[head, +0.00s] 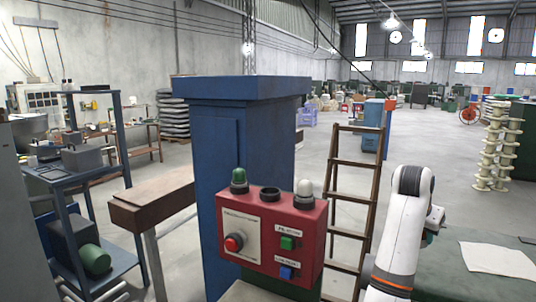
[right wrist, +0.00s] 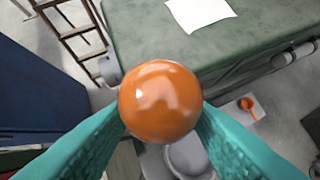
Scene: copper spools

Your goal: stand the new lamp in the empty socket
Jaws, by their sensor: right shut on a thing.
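The red control box (head: 272,240) stands in the middle of the head view. On its top are a green lamp (head: 239,176) at the left, a whitish lamp (head: 304,188) at the right, and an empty dark socket (head: 270,194) between them. In the right wrist view my right gripper (right wrist: 160,122) is shut on an orange round lamp (right wrist: 160,100), whose dome faces the camera and hides its base. In the head view my right arm is at the right, apart from the box, with its fingers and the lamp hidden. My left gripper is in neither view.
A blue pillar (head: 240,130) rises just behind the box. A wooden ladder (head: 352,200) stands to its right. A green-covered table (head: 455,262) with a white sheet (head: 498,260) lies at the right. A blue shelf (head: 75,180) stands at the left.

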